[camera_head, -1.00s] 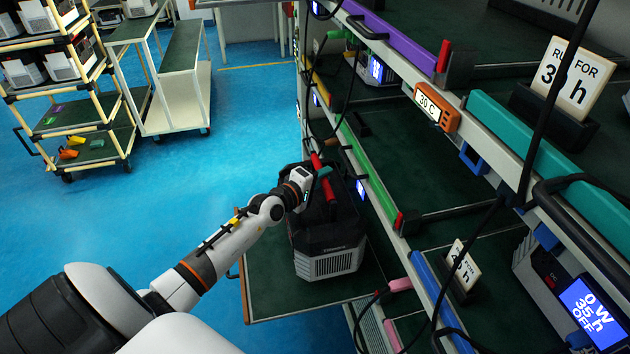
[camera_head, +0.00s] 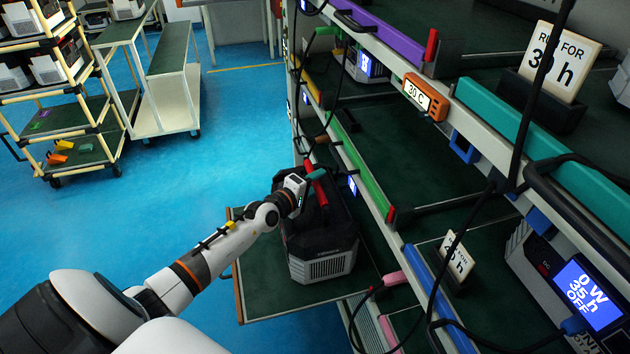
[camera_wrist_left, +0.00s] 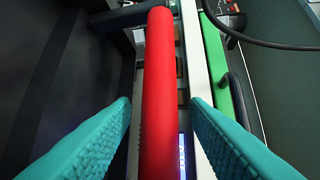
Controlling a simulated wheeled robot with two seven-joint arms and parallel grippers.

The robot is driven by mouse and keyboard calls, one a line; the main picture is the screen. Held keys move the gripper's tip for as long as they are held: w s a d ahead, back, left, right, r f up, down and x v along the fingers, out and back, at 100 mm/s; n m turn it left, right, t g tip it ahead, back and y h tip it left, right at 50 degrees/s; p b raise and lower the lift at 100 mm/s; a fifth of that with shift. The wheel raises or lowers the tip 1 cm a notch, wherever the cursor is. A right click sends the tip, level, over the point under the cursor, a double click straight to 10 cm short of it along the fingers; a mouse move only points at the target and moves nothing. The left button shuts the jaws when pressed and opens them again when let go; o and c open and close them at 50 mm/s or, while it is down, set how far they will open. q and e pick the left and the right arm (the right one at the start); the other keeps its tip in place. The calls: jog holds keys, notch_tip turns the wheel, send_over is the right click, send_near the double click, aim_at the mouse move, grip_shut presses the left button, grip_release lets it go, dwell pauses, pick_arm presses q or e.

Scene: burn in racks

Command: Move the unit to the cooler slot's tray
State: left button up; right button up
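The unit (camera_head: 325,269) is a dark box with a grey vented front. It sits on a dark green tray (camera_head: 262,300) low beside the rack. Its red handle (camera_head: 321,194) stands on top and fills the middle of the left wrist view (camera_wrist_left: 159,100). My left gripper (camera_head: 312,178) is at the handle. Its teal fingers (camera_wrist_left: 160,125) lie on both sides of the handle, with visible gaps, so it is open. An orange temperature label reading 30 C (camera_head: 425,97) hangs on a rack rail. My right gripper is out of view.
Rack shelves with coloured rails, such as the green rail (camera_head: 362,174), rise just right of the unit. Black cables (camera_head: 515,130) hang in front. Another unit's display (camera_head: 588,296) reads 0 W, 35 h, OFF. A cart (camera_head: 85,140) stands far left; blue floor between is clear.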

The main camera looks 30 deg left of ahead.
pick_arm(q)
jog(key=s, duration=0.3)
jog(key=s+r, duration=0.1)
jog(key=s, duration=0.3)
jog(key=s+a+p, duration=0.1)
jog(key=s, duration=0.2)
jog(key=shift+s+r, duration=0.2)
jog(key=shift+r, duration=0.2)
jog(key=shift+s+a+r, duration=0.15)
jog(key=shift+s+r, duration=0.05)
jog(key=shift+s, duration=0.5)
